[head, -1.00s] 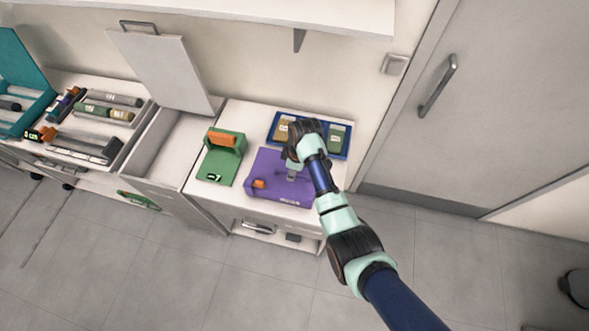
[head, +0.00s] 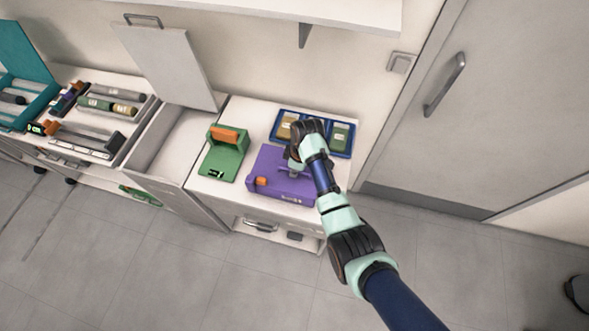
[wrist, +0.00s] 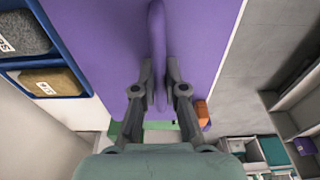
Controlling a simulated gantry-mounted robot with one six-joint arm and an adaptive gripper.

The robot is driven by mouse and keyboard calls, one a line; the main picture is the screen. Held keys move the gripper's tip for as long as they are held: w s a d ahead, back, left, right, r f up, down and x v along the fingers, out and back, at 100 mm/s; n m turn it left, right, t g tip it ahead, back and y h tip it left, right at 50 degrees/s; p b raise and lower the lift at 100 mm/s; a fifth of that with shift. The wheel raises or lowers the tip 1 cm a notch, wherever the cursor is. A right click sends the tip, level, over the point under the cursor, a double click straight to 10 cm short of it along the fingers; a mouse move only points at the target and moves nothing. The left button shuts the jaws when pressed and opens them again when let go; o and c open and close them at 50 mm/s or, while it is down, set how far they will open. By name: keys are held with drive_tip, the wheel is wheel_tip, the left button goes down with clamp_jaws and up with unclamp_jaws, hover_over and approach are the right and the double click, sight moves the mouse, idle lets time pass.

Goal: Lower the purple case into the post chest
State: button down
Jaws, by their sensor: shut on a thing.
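The purple case (head: 268,164) is over the right part of a white cabinet top in the head view. An orange latch sits at its near left corner. My gripper (head: 293,172) is shut on the case's purple handle, which shows between the fingers (wrist: 160,68) in the wrist view. I cannot tell whether the case rests on the top or hangs just above it. The likely post chest is the open white box (head: 172,183) left of the cabinet top, with its pale lid (head: 165,65) raised. Its interior looks empty where visible.
A green case (head: 222,165) with an orange handle stands between the purple case and the open chest. A blue tray (head: 343,153) with labelled blocks lies behind the purple case. A drawer of tubes (head: 80,130) is farther left. A shelf (head: 270,12) overhangs the back wall.

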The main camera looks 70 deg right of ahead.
drive_tip(key=shift+r+p, duration=2.05)
drive_tip(key=shift+p, duration=0.05)
drive_tip(key=shift+r+p, duration=2)
drive_tip(key=shift+p, duration=0.05)
drive_tip(key=shift+r+p, duration=2)
drive_tip(key=shift+p, duration=0.05)
